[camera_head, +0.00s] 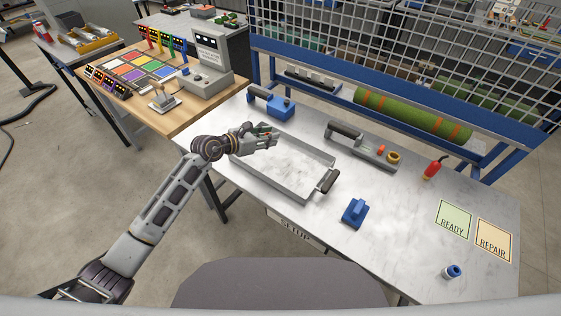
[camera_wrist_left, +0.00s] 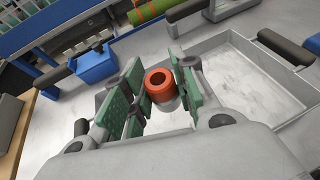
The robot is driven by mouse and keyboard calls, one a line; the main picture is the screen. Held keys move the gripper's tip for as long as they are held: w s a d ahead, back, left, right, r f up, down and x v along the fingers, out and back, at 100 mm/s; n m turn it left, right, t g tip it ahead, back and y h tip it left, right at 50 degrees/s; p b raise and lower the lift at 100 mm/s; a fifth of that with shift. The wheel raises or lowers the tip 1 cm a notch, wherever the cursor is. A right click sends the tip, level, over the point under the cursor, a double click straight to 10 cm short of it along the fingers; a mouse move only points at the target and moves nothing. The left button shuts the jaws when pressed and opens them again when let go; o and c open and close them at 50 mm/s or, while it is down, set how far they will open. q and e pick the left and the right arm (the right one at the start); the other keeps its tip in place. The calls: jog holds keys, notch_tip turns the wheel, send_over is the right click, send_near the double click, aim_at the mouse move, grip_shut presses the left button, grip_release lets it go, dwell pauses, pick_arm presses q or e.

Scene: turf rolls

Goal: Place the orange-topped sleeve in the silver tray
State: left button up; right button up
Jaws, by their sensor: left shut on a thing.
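My left gripper (camera_head: 268,137) is over the left back part of the silver tray (camera_head: 292,172). In the left wrist view, the gripper (camera_wrist_left: 160,92) is shut on the orange-topped sleeve (camera_wrist_left: 160,84), with its green pads on either side. The sleeve has an orange ring top with a dark hole and a pale grey body below, partly hidden by the pads. The tray (camera_wrist_left: 280,95) lies beneath and to the right in that view, with an empty floor where it shows. My right gripper is not in view.
A blue block tool (camera_head: 354,211) lies right of the tray, and a blue box tool (camera_head: 280,107) behind it. A grey holder (camera_head: 368,152), a red bottle (camera_head: 432,168) and a blue-topped sleeve (camera_head: 452,271) are farther right. A green turf roll (camera_head: 410,112) lies behind.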

pick_arm(q)
send_over(269, 162)
jog(key=shift+s+f, duration=0.1)
jog(key=shift+f, duration=3.05)
jog(key=shift+f, duration=0.1)
jog(key=shift+f, duration=1.8)
jog(key=shift+f, duration=0.1)
jog(key=o, duration=1)
jog(key=shift+o, duration=0.2)
